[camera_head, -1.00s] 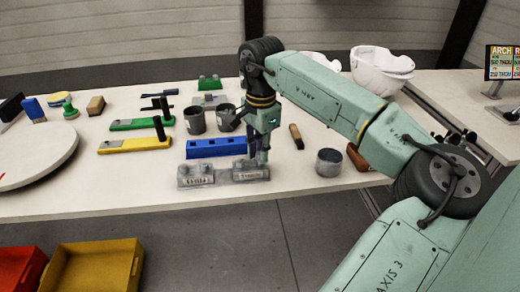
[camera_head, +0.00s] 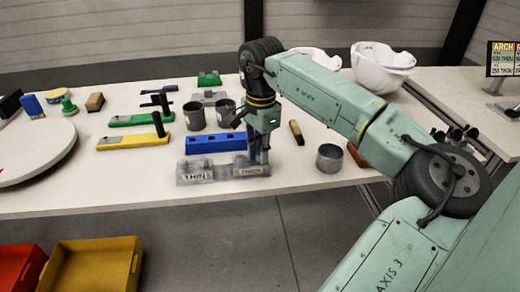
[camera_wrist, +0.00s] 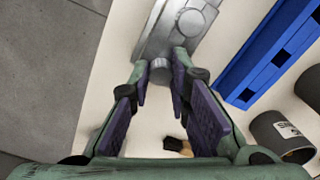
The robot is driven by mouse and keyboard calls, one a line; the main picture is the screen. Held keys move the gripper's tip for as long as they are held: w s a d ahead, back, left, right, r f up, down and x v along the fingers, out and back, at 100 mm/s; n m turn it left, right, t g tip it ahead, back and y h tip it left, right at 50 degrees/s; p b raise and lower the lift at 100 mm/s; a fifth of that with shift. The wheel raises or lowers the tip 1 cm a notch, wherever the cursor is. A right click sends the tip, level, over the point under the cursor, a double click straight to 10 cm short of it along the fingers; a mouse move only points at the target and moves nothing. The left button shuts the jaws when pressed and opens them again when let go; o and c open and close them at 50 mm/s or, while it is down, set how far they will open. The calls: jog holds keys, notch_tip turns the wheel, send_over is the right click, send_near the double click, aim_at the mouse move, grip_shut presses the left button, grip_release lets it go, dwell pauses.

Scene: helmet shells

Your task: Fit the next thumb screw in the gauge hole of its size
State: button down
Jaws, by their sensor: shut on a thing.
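The grey gauge shows in the head view as two joined blocks near the table's front edge. The left block (camera_head: 195,178) is labelled THIN; the right block (camera_head: 250,171) carries a label that looks like THICK. My gripper (camera_head: 258,160) points down at the right block. In the wrist view the two purple-padded fingers (camera_wrist: 160,73) are shut on a small grey round-headed thumb screw (camera_wrist: 160,70). The screw is at the near end of the gauge (camera_wrist: 165,40). Its shank is hidden, so I cannot tell whether it sits in a hole.
A blue slotted block (camera_head: 213,143) lies just behind the gauge, with dark grey cups (camera_head: 195,117) behind it. A grey metal cup (camera_head: 329,158) and a brown-handled brush (camera_head: 296,132) are to the right. The table's front edge is close before the gauge.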

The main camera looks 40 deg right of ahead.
jog(key=c, duration=1.4)
grip_release()
notch_tip(320, 180, up, 12)
jog(key=shift+s, duration=0.1)
